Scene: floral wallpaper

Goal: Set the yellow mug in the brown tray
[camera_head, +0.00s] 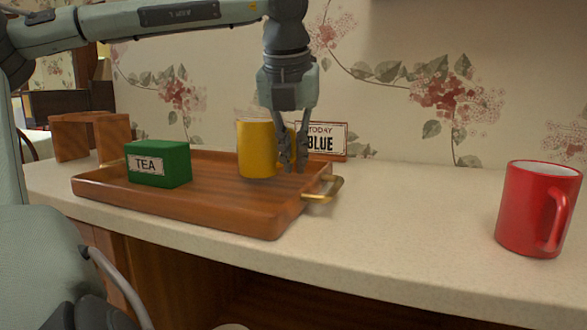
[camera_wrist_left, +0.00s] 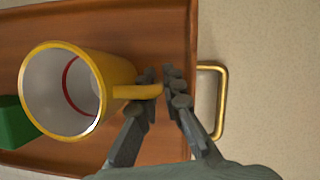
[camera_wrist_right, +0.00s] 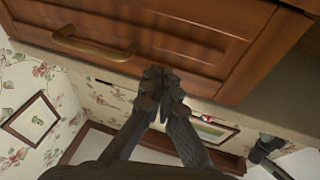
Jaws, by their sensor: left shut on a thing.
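The yellow mug (camera_head: 256,150) is upright over the right part of the brown tray (camera_head: 240,219), inside its rim. I cannot tell whether its base touches the tray floor. My left gripper (camera_head: 292,168) points down at the mug's right side and is shut on its handle. In the left wrist view the fingers (camera_wrist_left: 158,84) pinch the handle (camera_wrist_left: 135,92), and the mug's open mouth (camera_wrist_left: 62,92) shows empty. My right gripper (camera_wrist_right: 160,78) shows only in the right wrist view, its fingertips together with nothing visible between them, near a wooden drawer front.
A green TEA box (camera_head: 158,164) stands in the tray's left part. A red mug (camera_head: 535,210) stands on the counter at right. A small sign (camera_head: 322,140) stands behind the tray, and a wooden stand (camera_head: 92,136) at back left. The counter between tray and red mug is clear.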

